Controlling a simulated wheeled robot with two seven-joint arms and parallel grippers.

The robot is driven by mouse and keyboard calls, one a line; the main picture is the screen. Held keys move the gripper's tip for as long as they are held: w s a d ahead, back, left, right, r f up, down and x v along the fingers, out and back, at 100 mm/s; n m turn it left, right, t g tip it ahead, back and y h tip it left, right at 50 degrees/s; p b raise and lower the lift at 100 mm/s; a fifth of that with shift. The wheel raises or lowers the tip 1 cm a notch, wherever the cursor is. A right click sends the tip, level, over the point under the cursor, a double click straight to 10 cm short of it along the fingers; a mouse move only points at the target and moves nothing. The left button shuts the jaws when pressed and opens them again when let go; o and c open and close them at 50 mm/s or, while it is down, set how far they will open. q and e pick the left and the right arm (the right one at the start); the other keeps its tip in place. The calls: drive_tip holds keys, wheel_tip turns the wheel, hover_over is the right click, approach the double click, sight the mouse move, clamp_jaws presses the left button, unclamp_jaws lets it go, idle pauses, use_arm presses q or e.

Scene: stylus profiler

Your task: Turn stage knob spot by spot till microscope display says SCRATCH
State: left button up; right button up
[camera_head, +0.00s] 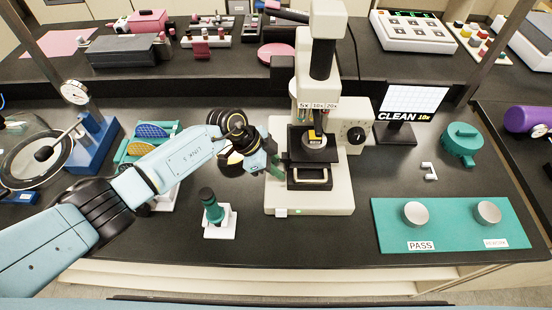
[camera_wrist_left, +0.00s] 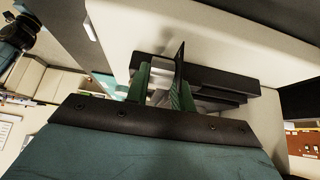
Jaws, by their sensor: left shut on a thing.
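The white microscope (camera_head: 338,190) stands in the middle of the bench, with a dark stage (camera_head: 297,180) under its objective. The display (camera_head: 412,103) to its right reads CLEAN 10x. My left gripper (camera_head: 275,171) reaches the left side of the stage, shut on the stage knob, which its fingers mostly hide in the head view. In the left wrist view, the green fingers (camera_wrist_left: 162,88) flank a small pale grey part, the knob (camera_wrist_left: 160,97), beside the dark stage (camera_wrist_left: 215,82). My right gripper is not in view.
A round focus knob (camera_head: 357,134) is on the microscope's right side. A green mat (camera_head: 450,236) with PASS and second labelled spots holds two metal discs at the front right. A green-handled tool (camera_head: 211,207) stands in a white holder left of the microscope. A teal round part (camera_head: 462,140) sits behind the mat.

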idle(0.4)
use_arm(q)
drive_tip(key=o, duration=1)
drive_tip(key=v, duration=1.3)
drive_tip(key=shift+d+r, duration=0.1)
drive_tip(key=shift+r, duration=0.25)
